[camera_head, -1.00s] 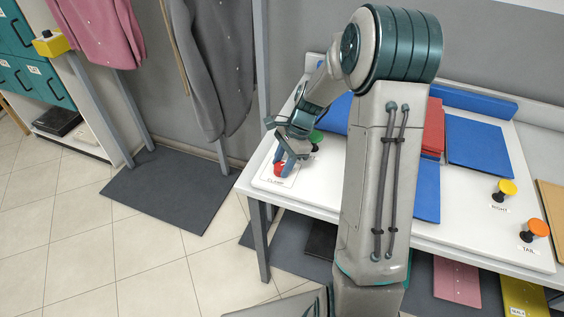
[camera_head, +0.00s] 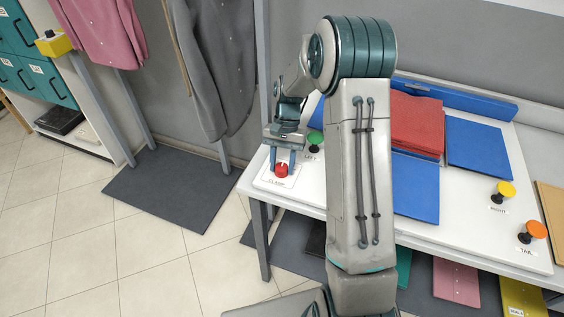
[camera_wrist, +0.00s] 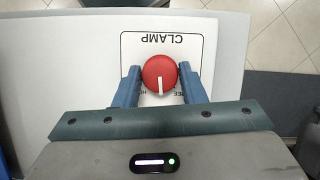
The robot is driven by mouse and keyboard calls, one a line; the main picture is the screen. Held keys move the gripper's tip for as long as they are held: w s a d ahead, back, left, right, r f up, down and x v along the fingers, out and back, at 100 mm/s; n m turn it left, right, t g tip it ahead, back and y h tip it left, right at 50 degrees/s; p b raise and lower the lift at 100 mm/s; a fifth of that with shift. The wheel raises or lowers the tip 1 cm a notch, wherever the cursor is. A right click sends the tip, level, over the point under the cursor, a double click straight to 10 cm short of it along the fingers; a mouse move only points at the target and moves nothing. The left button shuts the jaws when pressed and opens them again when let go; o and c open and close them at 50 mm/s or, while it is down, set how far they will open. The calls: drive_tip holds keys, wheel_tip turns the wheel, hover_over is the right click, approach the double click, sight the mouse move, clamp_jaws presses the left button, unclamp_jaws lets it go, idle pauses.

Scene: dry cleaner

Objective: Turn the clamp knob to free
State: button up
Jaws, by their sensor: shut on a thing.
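The red round clamp knob (camera_head: 281,171) stands on a white plate (camera_head: 266,179) at the table's front left corner. In the wrist view the knob (camera_wrist: 159,74) shows a white pointer line directed to the bottom of the picture, toward my gripper's body. The plate (camera_wrist: 135,43) reads CLAMP, upside down. Smaller letters beside the knob are partly hidden by my fingers; only fragments such as "EE" show at the right. My gripper (camera_head: 282,162) reaches down to the knob, one blue finger on each side, shut on it.
A green knob (camera_head: 315,138) stands close to the right of my gripper. Yellow (camera_head: 505,189) and orange (camera_head: 536,230) knobs stand at the table's right. Blue (camera_head: 480,146) and red (camera_head: 417,122) folded cloths lie behind my arm. Hanging garments (camera_head: 207,60) are at the back left.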

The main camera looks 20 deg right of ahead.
drive_tip(key=n, duration=0.1)
drive_tip(key=n+h, duration=0.1)
drive_tip(key=n, duration=0.1)
drive_tip(key=shift+w+a+r+n, duration=0.1)
drive_tip(key=shift+w+a+n, duration=0.1)
drive_tip(key=shift+n, duration=0.1)
drive_tip(key=shift+n+h, duration=0.9)
drive_tip(key=shift+n, duration=1)
drive_tip(key=o, duration=1)
drive_tip(key=b+v, duration=0.1)
drive_tip(key=v, duration=1.2)
drive_tip(key=shift+w+a+r, duration=0.15)
drive_tip(key=shift+w+r, duration=0.1)
drive_tip(key=shift+w, duration=0.05)
